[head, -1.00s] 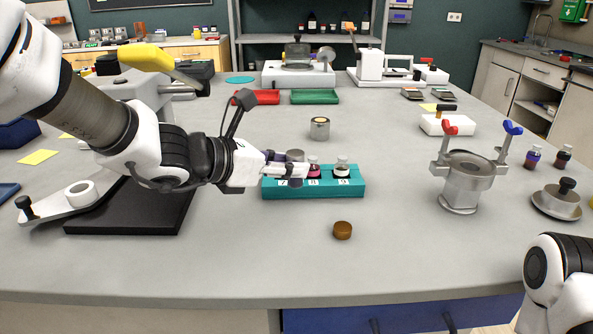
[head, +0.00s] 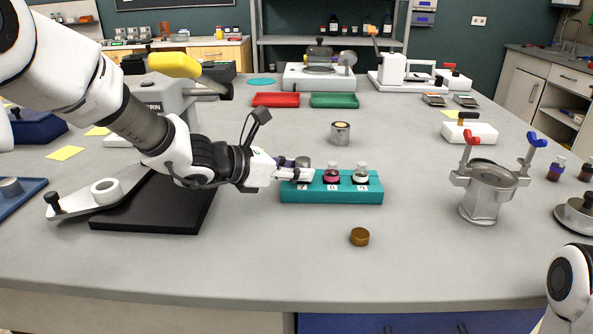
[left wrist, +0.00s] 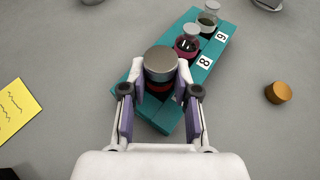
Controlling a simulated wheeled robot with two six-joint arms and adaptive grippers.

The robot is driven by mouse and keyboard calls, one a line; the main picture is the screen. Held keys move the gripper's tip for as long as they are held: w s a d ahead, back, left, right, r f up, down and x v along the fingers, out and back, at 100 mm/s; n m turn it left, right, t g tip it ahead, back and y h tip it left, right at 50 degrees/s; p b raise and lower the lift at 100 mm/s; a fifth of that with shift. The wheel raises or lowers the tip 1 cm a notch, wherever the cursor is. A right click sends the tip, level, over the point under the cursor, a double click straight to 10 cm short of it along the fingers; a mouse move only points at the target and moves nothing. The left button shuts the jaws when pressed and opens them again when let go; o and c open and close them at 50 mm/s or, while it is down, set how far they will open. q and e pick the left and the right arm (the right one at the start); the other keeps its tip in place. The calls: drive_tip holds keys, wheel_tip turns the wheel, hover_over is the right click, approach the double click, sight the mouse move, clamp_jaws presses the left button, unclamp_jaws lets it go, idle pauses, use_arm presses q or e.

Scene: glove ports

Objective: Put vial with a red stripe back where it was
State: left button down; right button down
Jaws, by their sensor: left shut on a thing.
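My left gripper (left wrist: 160,85) is shut on the vial with a red stripe (left wrist: 160,66), which has a grey cap. The red band shows just under the cap between the fingers. In the head view my left gripper (head: 302,173) is at the left end of the teal rack (head: 332,195), over the end marked 7. The fingers hide the vial's lower part, so I cannot tell how deep it sits. A dark pink vial (head: 331,174) stands at 8 and a pale-topped vial (head: 360,174) at 9. My right gripper is out of view.
A brown cap (head: 359,236) lies in front of the rack. A metal tin (head: 340,133) stands behind it. A black-based machine (head: 150,210) is at left, a metal pot with red and blue handles (head: 488,190) at right. The bench front is mostly clear.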

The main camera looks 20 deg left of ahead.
use_arm(q)
drive_tip(key=shift+f, duration=0.1)
drive_tip(key=c, duration=0.9)
unclamp_jaws()
drive_tip(key=shift+o, duration=0.2)
